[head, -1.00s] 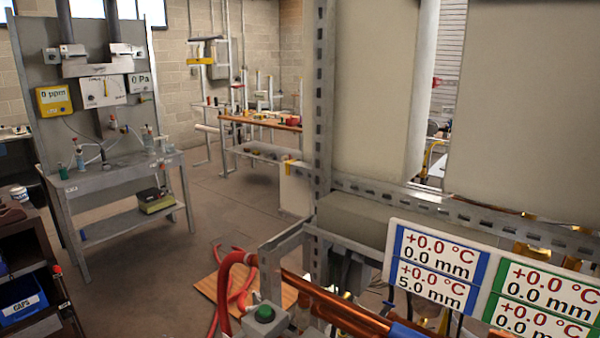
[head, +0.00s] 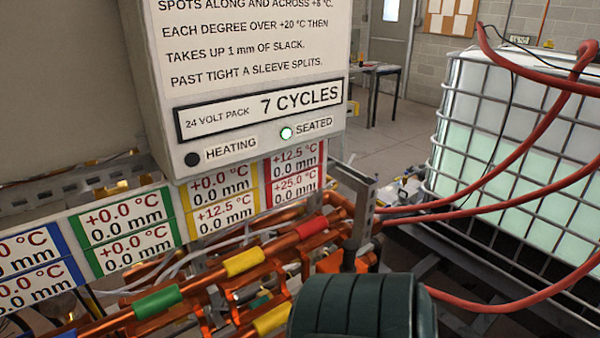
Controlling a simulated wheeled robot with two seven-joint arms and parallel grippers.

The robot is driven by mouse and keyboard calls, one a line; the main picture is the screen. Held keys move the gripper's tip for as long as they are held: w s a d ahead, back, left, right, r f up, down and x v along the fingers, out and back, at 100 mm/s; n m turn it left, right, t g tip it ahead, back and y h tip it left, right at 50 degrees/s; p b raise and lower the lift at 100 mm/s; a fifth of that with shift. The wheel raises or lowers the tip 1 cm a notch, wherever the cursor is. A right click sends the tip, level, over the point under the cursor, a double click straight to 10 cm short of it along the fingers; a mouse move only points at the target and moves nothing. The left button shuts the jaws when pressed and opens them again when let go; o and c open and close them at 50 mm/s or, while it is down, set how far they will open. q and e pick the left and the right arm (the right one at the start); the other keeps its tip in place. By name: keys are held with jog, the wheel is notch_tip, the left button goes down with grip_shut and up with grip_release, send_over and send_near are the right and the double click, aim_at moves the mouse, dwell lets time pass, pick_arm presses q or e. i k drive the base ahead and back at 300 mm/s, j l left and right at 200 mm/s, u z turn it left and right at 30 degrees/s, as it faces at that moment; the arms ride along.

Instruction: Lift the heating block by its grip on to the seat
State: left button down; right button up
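A dark green ribbed rounded thing (head: 362,306) fills the bottom middle of the head view, cut off by the lower edge. I cannot tell whether it is the grip of the heating block. Copper pipes with orange brackets run behind it, with a red sleeve (head: 312,228), a yellow sleeve (head: 244,262) and a green sleeve (head: 157,302). No seat can be made out clearly. On the white panel (head: 250,60), the SEATED lamp (head: 287,133) is lit and the HEATING lamp (head: 192,159) is dark. Neither of my grippers is in view.
Open floor (head: 385,150) lies behind, near a table.

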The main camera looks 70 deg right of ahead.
aim_at(344, 260)
jog(key=z, duration=2.3)
